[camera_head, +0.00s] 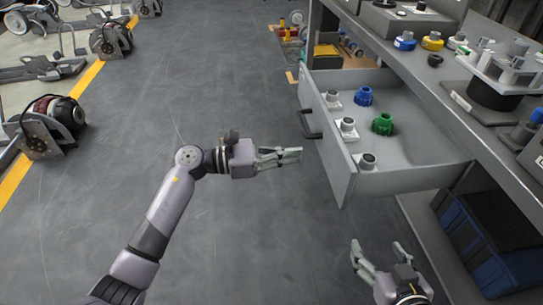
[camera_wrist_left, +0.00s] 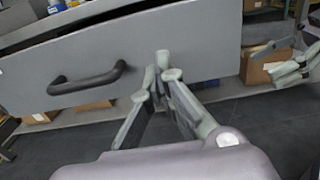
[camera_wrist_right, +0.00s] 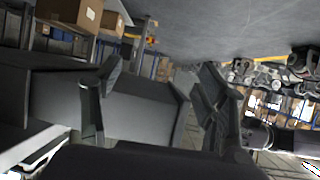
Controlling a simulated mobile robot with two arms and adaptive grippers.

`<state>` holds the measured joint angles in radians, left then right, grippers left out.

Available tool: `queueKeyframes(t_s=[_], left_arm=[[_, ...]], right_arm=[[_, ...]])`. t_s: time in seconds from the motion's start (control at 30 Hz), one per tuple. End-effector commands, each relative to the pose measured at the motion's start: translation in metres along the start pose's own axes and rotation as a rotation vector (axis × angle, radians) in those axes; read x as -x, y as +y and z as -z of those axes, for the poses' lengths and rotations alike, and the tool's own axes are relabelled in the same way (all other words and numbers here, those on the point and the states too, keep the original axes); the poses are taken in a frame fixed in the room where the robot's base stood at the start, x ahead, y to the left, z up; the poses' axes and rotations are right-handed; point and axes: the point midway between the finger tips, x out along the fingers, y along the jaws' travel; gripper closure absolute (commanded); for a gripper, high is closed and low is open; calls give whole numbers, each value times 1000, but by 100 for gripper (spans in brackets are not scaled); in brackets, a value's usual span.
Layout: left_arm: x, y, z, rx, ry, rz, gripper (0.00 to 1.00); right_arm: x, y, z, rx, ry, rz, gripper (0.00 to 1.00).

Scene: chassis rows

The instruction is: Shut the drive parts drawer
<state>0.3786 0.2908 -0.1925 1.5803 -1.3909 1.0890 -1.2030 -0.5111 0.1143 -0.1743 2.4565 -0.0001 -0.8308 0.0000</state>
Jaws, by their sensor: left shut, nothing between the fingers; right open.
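The drive parts drawer (camera_head: 405,165) is a grey drawer pulled out from the bench in the head view. It holds a blue part (camera_head: 363,96), a green part (camera_head: 383,124) and several grey and white parts. Its black handle (camera_head: 309,124) is on the front panel, which also fills much of the left wrist view (camera_wrist_left: 200,40). My left gripper (camera_head: 298,155) is shut and empty, its tips close to the front panel beside the handle; I cannot tell if they touch. My right gripper (camera_head: 377,250) is open and empty, below the drawer's near side in the head view.
The grey bench (camera_head: 455,100) above the drawer carries several blue, yellow and grey parts. A blue bin (camera_head: 490,240) stands under it at the right. Wheeled chassis units (camera_head: 48,125) line the yellow floor stripe at left. The floor between is clear.

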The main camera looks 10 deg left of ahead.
Motion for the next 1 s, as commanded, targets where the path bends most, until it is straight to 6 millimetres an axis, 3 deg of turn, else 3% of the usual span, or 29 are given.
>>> queueKeyframes(t_s=[0.2, 0.4, 1.0], left_arm=[[-42, 0, 0, 2, -4, 0, 100], [-61, 0, 0, 2, -2, 0, 100], [-65, 0, 1, 2, 0, 0, 100]], right_arm=[[-3, -2, 14, 0, 77, 5, 34], [-3, -4, 25, 0, 131, 8, 34], [-4, -4, 29, -2, 154, 9, 34]])
